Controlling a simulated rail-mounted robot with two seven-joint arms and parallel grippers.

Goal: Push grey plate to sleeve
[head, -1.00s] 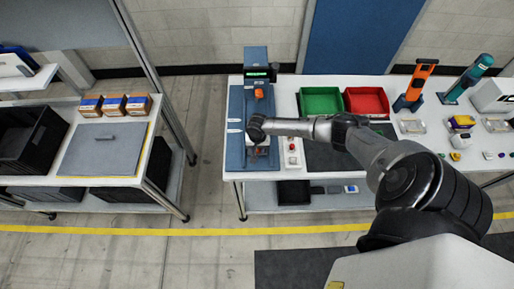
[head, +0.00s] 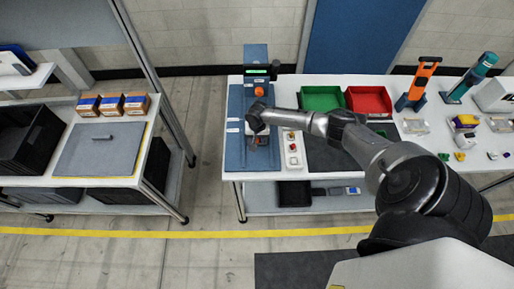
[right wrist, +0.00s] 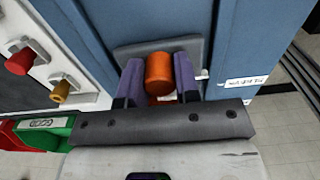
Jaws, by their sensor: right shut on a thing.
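The grey plate (right wrist: 198,48) lies on the blue fixture (head: 235,155), and its edge shows in the right wrist view. An orange cylindrical knob (right wrist: 159,72) stands at the plate, between my right gripper's fingers (right wrist: 158,85). My right gripper (head: 257,128) is shut on this knob above the blue fixture in the head view. Farther along the fixture is another orange part (head: 259,91), below a lit display; I cannot tell whether it is the sleeve. The gripper body hides much of the plate. My left gripper is not in view.
A control box with red and yellow buttons (head: 293,149) stands right of the fixture. A green bin (head: 321,98) and a red bin (head: 368,101) stand at the back. A separate table (head: 130,170) with orange-and-white boxes is at left, across a floor gap.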

